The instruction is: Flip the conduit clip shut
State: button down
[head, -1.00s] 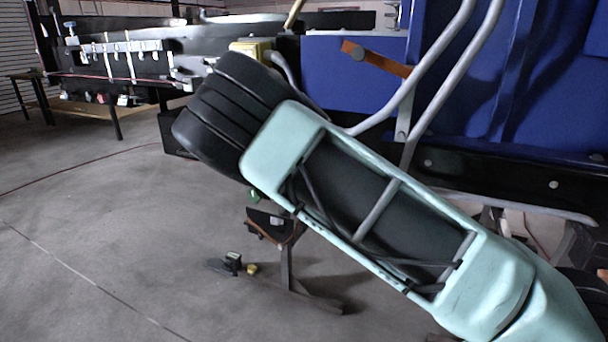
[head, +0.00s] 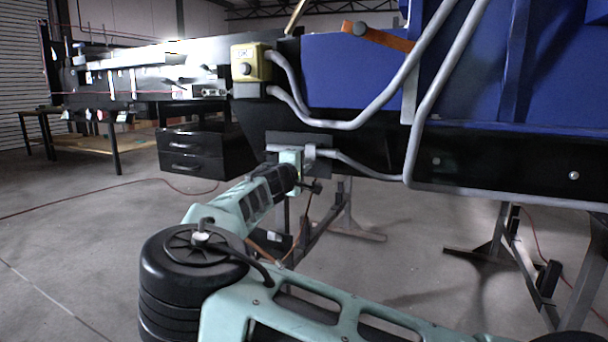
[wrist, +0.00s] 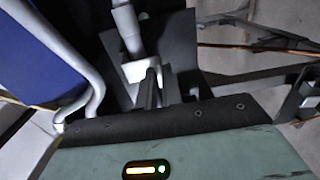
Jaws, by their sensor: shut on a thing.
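The conduit clip (wrist: 140,68) is a pale grey block at the end of a grey conduit (wrist: 127,22) in the wrist view. The dark fingers of my gripper (wrist: 152,88) meet it there and are shut on part of it. The fingers hide some of the clip, so I cannot tell how its flap stands. In the head view my gripper (head: 294,172) reaches the black lower side of the conveyor, at a grey bracket where the conduit (head: 350,163) runs off to the right.
A yellow box (head: 250,63) with more grey conduit sits above my gripper. The blue conveyor panel (head: 360,70) is at upper right, with an orange lever (head: 378,36) on it. Black drawers (head: 205,152) stand to the left, and metal stands (head: 500,250) below right. Open floor lies at left.

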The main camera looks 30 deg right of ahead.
jog(key=shift+d, duration=0.1)
dwell(0.4)
jog(key=c, duration=1.6)
grip_release()
jog(key=shift+f, duration=0.1)
jog(key=shift+o, duration=0.2)
jog(key=p+v, duration=0.3)
jog(key=v, duration=1.4)
jog(key=shift+s+f, duration=0.1)
jog(key=shift+f, duration=0.05)
